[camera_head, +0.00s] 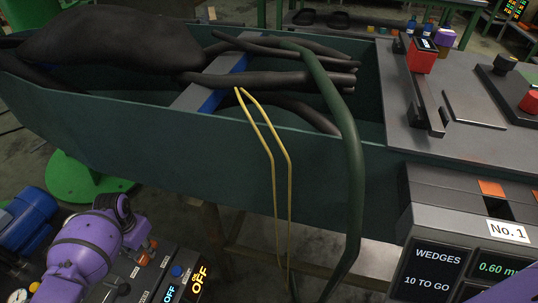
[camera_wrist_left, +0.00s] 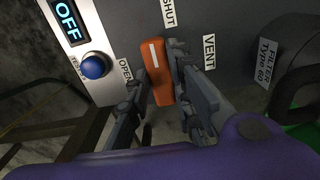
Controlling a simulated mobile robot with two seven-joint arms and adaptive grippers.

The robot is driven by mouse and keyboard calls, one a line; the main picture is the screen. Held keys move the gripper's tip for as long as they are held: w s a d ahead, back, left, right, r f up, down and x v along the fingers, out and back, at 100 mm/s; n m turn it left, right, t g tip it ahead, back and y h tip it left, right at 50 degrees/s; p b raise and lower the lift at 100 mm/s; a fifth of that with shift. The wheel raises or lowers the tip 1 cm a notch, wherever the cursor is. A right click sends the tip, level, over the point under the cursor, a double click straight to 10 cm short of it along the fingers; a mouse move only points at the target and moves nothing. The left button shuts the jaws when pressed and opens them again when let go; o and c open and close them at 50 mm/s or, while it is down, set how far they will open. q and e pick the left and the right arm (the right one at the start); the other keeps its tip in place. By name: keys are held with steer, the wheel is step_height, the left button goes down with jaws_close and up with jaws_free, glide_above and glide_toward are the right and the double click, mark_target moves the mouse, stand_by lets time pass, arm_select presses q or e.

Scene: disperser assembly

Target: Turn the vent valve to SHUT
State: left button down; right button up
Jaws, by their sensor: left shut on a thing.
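The orange vent valve handle (camera_wrist_left: 157,72) is on a dark panel in the left wrist view, with a white line on its face. The line points up toward the SHUT label (camera_wrist_left: 169,14). The OPEN label (camera_wrist_left: 126,76) is to the left of the handle and the VENT label (camera_wrist_left: 209,52) is to its right. My left gripper (camera_wrist_left: 158,84) is shut on the handle, one finger on each side. In the head view my purple left arm reaches over the panel at lower left, and the grip there is unclear. My right gripper is out of view.
A blue button (camera_wrist_left: 94,66) and an OFF display (camera_wrist_left: 67,18) are beside the valve. A green tub (camera_head: 150,150) with dark hoses stands behind the panel. A yellow tube (camera_head: 268,140) and green hose (camera_head: 350,170) hang over its near side.

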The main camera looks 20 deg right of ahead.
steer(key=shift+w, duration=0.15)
arm_select(q)
steer(key=c, duration=1.6)
jaws_free()
steer(key=shift+o, duration=0.2)
steer(key=shift+r, duration=0.1)
step_height(320, 180, up, 12)
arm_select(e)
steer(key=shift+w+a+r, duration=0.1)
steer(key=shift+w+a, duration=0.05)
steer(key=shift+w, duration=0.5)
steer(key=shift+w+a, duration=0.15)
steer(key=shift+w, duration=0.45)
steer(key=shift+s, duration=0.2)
